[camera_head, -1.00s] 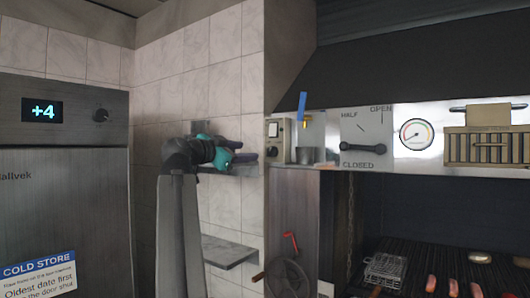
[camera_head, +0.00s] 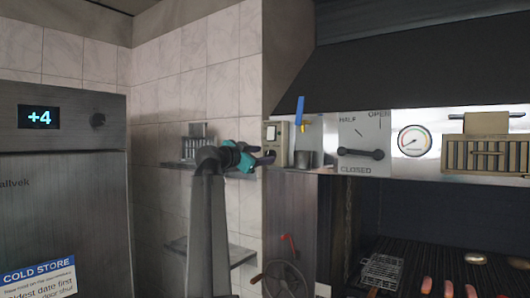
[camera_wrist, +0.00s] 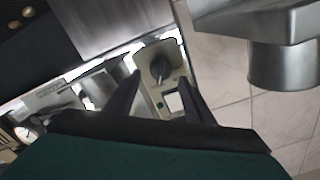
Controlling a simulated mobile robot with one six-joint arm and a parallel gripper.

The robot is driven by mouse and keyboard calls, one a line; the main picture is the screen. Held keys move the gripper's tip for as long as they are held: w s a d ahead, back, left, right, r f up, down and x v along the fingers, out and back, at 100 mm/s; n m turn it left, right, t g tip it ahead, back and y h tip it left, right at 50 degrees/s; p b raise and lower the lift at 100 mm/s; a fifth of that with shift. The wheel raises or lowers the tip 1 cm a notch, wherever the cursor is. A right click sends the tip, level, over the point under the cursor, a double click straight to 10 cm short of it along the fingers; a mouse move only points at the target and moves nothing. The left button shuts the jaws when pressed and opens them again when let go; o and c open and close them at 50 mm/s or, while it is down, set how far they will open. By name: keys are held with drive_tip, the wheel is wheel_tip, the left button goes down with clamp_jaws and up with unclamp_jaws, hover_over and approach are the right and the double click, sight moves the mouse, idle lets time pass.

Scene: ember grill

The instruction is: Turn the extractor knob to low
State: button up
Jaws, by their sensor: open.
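The extractor panel (camera_head: 269,134) is a small beige plate with a white switch, left of the grill hood's front strip. In the wrist view it shows face on, with a dark round knob (camera_wrist: 160,68) and the white switch (camera_wrist: 173,103) beside it. My gripper (camera_head: 268,158) is just left of the panel in the head view and covers its lower part, where the knob is hard to see. In the wrist view my gripper (camera_wrist: 159,76) is open, its two dark fingers pointing at the panel on either side of the knob. I cannot tell whether they touch it.
A damper lever (camera_head: 361,153) marked half, open and closed, a round gauge (camera_head: 414,141) and a slotted vent (camera_head: 487,154) line the strip. A metal cup (camera_head: 308,158) is right of the panel. A wall shelf (camera_head: 176,163) is behind my arm.

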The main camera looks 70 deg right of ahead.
sight(269, 155)
drive_tip(key=shift+p+x, duration=0.3)
drive_tip(key=shift+x, duration=1.05)
drive_tip(key=c, duration=1)
